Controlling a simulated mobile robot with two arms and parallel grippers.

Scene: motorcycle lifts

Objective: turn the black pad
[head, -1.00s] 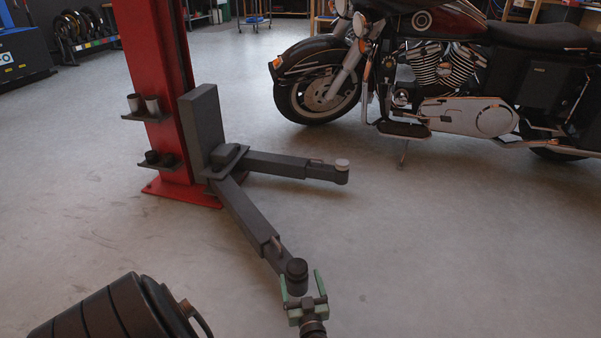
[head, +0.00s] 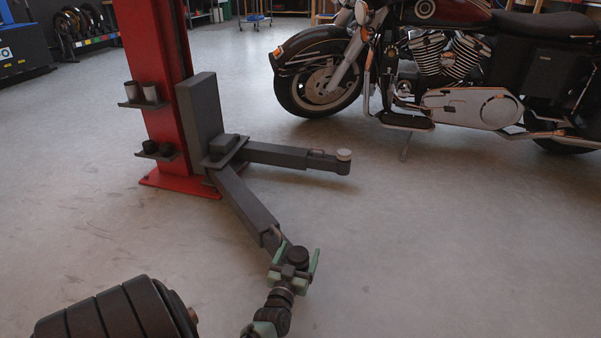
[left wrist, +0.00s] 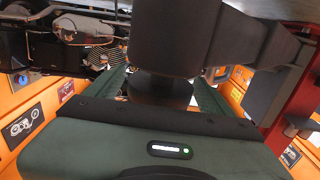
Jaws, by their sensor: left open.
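The black pad (head: 299,254) is a short round cylinder at the near end of a dark grey lift arm (head: 246,205). My left gripper (head: 296,257) has green fingers, is open, and has one finger on each side of the pad. In the left wrist view, which looks upside down, the pad (left wrist: 158,90) shows between the fingers, below the dark arm end (left wrist: 176,36). I cannot tell whether the fingers touch it. My right gripper is not in view.
A red lift post (head: 155,90) carries small shelves with cups. A motorcycle (head: 450,85) stands at the back right. The floor at front right is clear.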

